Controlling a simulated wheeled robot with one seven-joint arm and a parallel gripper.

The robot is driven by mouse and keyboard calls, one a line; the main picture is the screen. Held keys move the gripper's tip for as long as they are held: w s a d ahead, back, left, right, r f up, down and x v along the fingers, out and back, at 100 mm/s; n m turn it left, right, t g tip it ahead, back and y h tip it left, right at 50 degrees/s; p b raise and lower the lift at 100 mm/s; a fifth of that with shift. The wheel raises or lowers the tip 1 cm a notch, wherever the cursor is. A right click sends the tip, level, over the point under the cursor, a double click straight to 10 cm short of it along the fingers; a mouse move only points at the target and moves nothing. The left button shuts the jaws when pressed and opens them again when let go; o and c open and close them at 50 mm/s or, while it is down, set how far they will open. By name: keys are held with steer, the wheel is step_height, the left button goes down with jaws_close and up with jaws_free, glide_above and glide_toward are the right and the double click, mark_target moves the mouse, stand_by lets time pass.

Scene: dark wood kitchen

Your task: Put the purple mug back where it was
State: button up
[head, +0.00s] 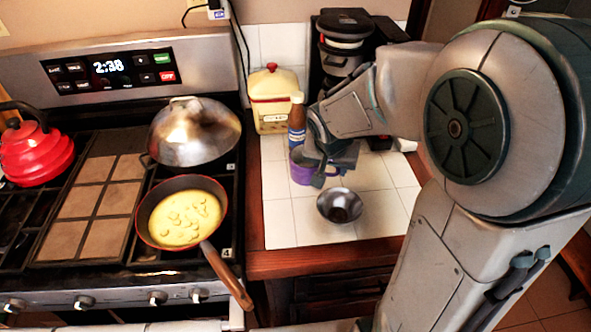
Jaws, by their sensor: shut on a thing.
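The purple mug (301,174) is upright at the white tiled counter, right of the stove. My gripper (322,176) reaches down to it from the upper right and is shut on it, covering its right side. I cannot tell whether the mug's base touches the tiles.
A small dark metal bowl (340,205) sits just in front and right of the mug. A black coffee maker (340,50) is at the back. A pan (181,212) with its handle over the stove edge is left. Front-left tiles are clear.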

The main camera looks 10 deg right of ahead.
steer(key=w+a+f, duration=0.1)
steer(key=w+f, duration=0.1)
steer(key=w+a+f, duration=0.1)
steer(key=w+a, duration=0.1)
steer(key=w, duration=0.1)
steer(key=w+a+f, duration=0.2)
steer(key=w, duration=0.1)
steer(key=shift+a+f, duration=0.2)
steer(key=shift+f, duration=2.2)
steer(key=shift+f, duration=0.2)
steer(key=o, duration=1.3)
steer(key=shift+c, duration=0.2)
steer(key=shift+r, duration=0.1)
